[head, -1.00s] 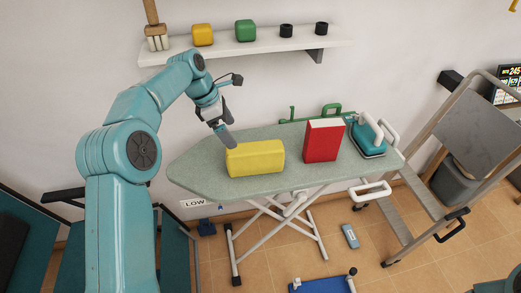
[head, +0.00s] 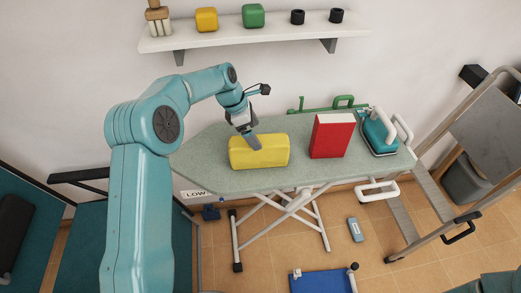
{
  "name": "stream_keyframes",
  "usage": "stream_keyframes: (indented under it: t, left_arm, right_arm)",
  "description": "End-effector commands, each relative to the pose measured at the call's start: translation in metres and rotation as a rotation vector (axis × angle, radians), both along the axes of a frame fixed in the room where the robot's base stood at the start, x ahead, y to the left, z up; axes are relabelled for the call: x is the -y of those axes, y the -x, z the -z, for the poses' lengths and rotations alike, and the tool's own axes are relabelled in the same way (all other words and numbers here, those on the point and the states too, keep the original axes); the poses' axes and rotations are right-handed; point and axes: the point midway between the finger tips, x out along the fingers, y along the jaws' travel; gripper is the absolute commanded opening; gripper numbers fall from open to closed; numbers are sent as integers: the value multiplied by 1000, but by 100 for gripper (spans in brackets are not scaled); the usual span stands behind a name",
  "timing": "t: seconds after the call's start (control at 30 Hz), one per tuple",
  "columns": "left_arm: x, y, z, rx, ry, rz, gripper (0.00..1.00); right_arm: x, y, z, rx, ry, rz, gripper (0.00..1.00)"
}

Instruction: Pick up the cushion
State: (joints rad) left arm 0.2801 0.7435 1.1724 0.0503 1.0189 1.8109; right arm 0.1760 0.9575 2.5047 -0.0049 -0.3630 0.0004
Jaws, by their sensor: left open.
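The yellow block-shaped cushion (head: 262,153) lies on the left half of the grey-green ironing board (head: 210,183). My left gripper (head: 255,141) reaches down over the cushion from behind, its grey finger in front of the cushion's upper part. The jaws are open, but the far finger is hard to make out. I cannot tell whether the finger touches the cushion. My right gripper is not in view.
On the board, a red book-like box (head: 330,137) stands right of the cushion, and a teal iron (head: 380,132) sits farther right. A wall shelf (head: 290,31) holds several small items above. A grey step-ladder frame (head: 440,190) stands at right.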

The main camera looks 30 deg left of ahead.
Motion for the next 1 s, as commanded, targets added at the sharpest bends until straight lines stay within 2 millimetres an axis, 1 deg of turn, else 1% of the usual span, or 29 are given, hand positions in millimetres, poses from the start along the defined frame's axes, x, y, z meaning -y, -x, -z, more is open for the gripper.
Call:
stream_keyframes:
  t: [0.17, 0.3, 0.43, 0.53, 0.7, 0.73, 0.77, 0.8, 0.87, 0.9, 1.0]
  left_arm:
    - [4, -3, 12, -2, 0, 0, 99]
    - [12, -4, 33, -5, 1, 0, 99]
    - [17, -9, 50, -1, 0, -2, 99]
    - [18, -11, 55, 0, -1, -3, 99]
    - [18, -11, 56, 1, -2, -2, 99]
    - [18, -11, 56, 1, -2, -2, 96]
    - [18, -11, 56, 1, -2, -2, 86]
    - [18, -12, 56, 1, -2, -2, 73]
    - [18, -12, 56, 1, -2, -2, 53]
    - [18, -12, 56, 1, -2, -2, 40]
    - [18, -11, 56, 1, -2, -2, 40]
  right_arm:
    - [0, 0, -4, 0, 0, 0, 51]
    - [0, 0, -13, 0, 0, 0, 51]
    - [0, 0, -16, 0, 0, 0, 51]
    - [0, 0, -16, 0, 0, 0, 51]
    - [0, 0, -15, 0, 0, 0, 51]
    - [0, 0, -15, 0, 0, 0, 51]
    - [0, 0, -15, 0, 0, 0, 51]
    - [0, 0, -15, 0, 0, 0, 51]
    - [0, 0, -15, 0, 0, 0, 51]
    - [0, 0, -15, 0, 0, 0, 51]
    - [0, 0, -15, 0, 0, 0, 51]
